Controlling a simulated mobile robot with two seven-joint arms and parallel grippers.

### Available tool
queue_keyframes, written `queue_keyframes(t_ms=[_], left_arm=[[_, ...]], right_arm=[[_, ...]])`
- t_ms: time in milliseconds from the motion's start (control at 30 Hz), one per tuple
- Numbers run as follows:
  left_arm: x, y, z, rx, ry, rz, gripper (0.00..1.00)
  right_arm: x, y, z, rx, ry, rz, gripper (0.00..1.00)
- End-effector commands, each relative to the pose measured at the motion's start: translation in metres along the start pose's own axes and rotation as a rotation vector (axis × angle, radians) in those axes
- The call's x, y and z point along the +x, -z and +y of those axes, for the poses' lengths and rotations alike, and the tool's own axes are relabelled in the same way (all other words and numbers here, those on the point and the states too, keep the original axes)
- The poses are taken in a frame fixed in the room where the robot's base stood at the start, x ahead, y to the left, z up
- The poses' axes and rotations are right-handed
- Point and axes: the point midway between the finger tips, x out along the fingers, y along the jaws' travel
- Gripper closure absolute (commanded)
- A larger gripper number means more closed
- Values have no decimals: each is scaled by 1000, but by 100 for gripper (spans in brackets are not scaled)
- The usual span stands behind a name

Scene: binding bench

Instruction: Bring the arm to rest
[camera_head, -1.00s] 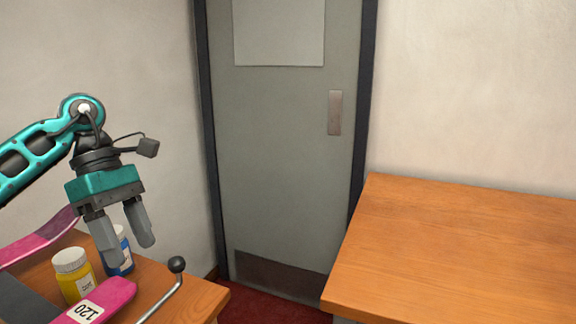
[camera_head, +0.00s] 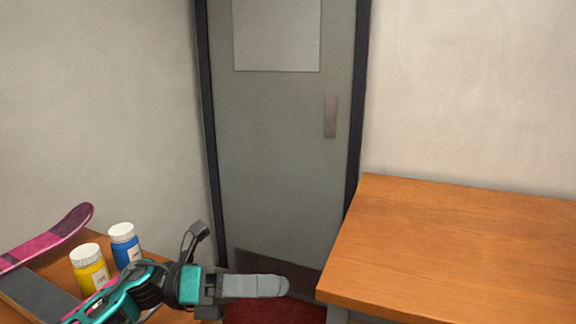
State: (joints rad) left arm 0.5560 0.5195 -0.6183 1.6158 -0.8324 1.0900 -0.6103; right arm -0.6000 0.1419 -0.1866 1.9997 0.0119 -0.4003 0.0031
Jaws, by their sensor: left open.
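My left arm comes in at the lower left, low over the bench. My left gripper (camera_head: 262,286) points to the right, level, in front of the foot of the door. It is open and seen side-on, so one finger mostly hides the other. Nothing shows between the fingers. My right gripper is not in view.
A yellow jar (camera_head: 91,272) and a blue jar (camera_head: 124,246) stand on the left bench behind my arm. A pink ski (camera_head: 48,240) lies there too. A bare wooden table (camera_head: 460,250) fills the right. A grey door (camera_head: 280,150) stands behind.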

Motion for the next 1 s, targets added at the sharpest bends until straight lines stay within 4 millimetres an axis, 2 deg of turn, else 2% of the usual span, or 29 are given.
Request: queue_keyframes(t_ms=[67,167,267,367,467,567,600,700,800,900,1000], left_arm=[[4,-3,1,-180,28,-206,41],[-5,-6,11,-414,47,-458,41],[-24,1,28,-663,58,-708,41],[-51,21,50,-925,60,-956,41],[-81,58,71,-1192,55,-1204,41],[-111,110,86,-1458,44,-1450,41],[-121,133,90,-1557,38,-1546,41],[-141,192,91,-1778,21,-1758,41],[-152,238,86,-1933,4,-1915,41],[-157,265,80,-2021,-7,-2007,41],[-159,277,78,-2060,-10,-2048,41]], right_arm=[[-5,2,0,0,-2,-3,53],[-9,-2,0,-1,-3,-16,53],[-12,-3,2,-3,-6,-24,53],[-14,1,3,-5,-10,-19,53],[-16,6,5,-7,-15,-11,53],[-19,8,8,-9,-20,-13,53],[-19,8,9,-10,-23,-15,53],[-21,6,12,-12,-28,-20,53],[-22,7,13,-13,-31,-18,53],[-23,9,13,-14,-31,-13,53],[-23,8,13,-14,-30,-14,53]])
